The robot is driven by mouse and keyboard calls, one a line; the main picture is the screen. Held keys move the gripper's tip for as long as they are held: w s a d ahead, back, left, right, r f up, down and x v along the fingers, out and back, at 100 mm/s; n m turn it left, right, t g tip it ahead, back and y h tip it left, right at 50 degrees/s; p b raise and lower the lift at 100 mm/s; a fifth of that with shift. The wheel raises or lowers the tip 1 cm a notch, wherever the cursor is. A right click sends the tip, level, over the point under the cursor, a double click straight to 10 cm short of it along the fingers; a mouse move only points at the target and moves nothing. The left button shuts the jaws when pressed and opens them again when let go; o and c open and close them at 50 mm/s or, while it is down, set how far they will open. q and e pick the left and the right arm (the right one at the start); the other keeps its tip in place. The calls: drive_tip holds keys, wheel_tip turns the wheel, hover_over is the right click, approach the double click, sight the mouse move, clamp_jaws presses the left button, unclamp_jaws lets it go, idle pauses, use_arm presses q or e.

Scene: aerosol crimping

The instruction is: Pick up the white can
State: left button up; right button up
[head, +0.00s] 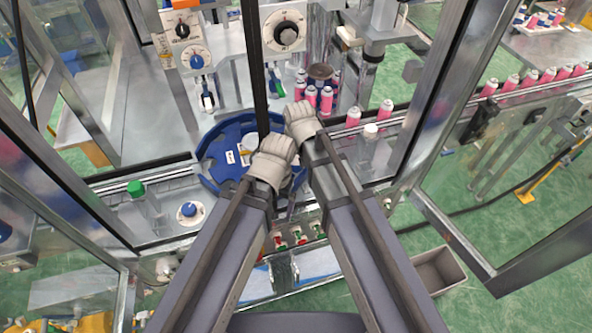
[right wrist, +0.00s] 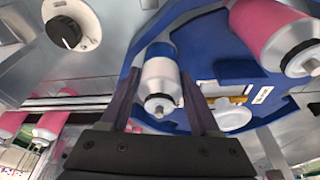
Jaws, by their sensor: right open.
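The white can (right wrist: 160,78) shows in the right wrist view, with a blue band at one end and a small valve stem at the other. My right gripper (right wrist: 160,88) is open, with one finger on each side of the can; I cannot tell whether they touch it. In the head view my right gripper (head: 302,119) is over the right edge of the blue round fixture (head: 213,157), and the white can is not clearly visible there. My left gripper (head: 271,161) is over the fixture's front part. Its fingertips are hidden, so its opening is unclear.
Pink cans (head: 326,100) stand behind the fixture, and more pink cans (head: 530,78) line the conveyor at right. A dark vertical post (head: 256,70) and metal frame bars (head: 430,95) limit room.

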use_arm(q)
wheel_tip(320, 180, down, 2)
drive_tip(key=shift+f+b, duration=0.2)
drive_tip(key=shift+b, duration=0.5)
use_arm(e)
drive_tip(key=shift+x, duration=1.25)
drive_tip(key=shift+r, duration=0.1)
clamp_jaws()
use_arm(q)
drive_tip(key=shift+r, duration=0.1)
wheel_tip(320, 180, up, 10)
drive_tip(key=p, duration=1)
use_arm(e)
wheel_tip(320, 180, up, 10)
drive_tip(key=shift+r+p, duration=2.55)
drive_tip(key=shift+p, duration=0.1)
use_arm(q)
wheel_tip(320, 180, up, 5)
